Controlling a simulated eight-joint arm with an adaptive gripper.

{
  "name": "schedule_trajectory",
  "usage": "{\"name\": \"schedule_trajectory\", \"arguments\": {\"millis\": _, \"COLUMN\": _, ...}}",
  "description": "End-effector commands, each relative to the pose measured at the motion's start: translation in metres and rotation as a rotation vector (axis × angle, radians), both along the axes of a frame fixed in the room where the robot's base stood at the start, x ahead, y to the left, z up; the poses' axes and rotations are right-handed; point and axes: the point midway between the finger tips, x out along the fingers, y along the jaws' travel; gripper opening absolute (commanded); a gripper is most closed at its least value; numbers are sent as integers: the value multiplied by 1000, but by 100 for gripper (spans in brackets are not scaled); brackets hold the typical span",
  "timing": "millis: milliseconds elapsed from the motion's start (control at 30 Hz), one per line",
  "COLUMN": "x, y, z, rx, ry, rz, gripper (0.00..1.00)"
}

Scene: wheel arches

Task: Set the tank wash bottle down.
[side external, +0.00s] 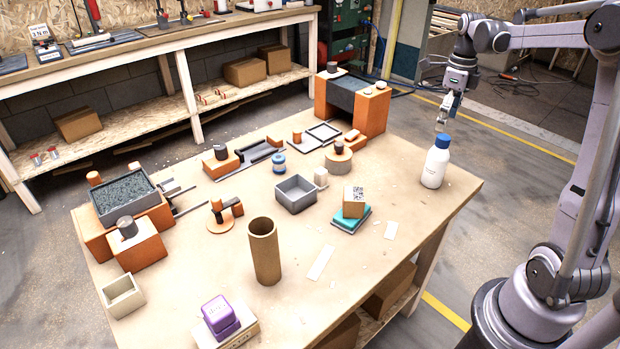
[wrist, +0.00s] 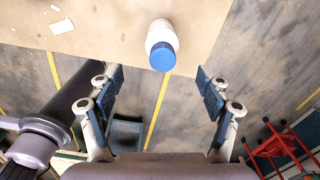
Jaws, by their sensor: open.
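The tank wash bottle, white with a blue cap, (side external: 434,168) stands upright on the table (side external: 340,285) near its right corner in the side view. In the wrist view the bottle (wrist: 160,38) shows from above, at the table's edge, with its blue cap toward me. My gripper (side external: 442,124) is above the bottle in the side view, apart from it as far as I can tell. In the wrist view its two fingers (wrist: 162,95) are spread wide, with nothing between them; the bottle lies beyond the fingertips.
An orange block structure with a dark top (side external: 352,100) stands at the back of the table. A tall brown tube (side external: 263,250), a grey open box (side external: 295,194) and a teal-based block (side external: 352,205) stand nearer the middle. Table surface around the bottle is clear.

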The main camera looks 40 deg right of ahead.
Motion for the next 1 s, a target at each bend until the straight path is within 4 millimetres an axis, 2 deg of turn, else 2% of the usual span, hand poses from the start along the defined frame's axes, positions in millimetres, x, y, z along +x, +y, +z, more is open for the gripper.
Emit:
{"name": "schedule_trajectory", "arguments": {"millis": 167, "x": 7, "y": 47, "z": 13, "rx": -52, "ry": -50, "rz": 345, "gripper": 78}}
{"name": "schedule_trajectory", "arguments": {"millis": 300, "x": 7, "y": 100, "z": 21, "rx": -132, "ry": -101, "rz": 769, "gripper": 78}}
{"name": "schedule_trajectory", "arguments": {"millis": 467, "x": 0, "y": 156, "z": 25, "rx": -248, "ry": -144, "rz": 1253, "gripper": 78}}
{"name": "schedule_trajectory", "arguments": {"millis": 600, "x": -12, "y": 202, "z": 23, "rx": -373, "ry": -165, "rz": 1671, "gripper": 78}}
{"name": "schedule_trajectory", "arguments": {"millis": 800, "x": -36, "y": 258, "z": 10, "rx": -595, "ry": -160, "rz": 2240, "gripper": 78}}
{"name": "schedule_trajectory", "arguments": {"millis": 1000, "x": -55, "y": 293, "z": -5, "rx": -810, "ry": -118, "rz": 2646, "gripper": 78}}
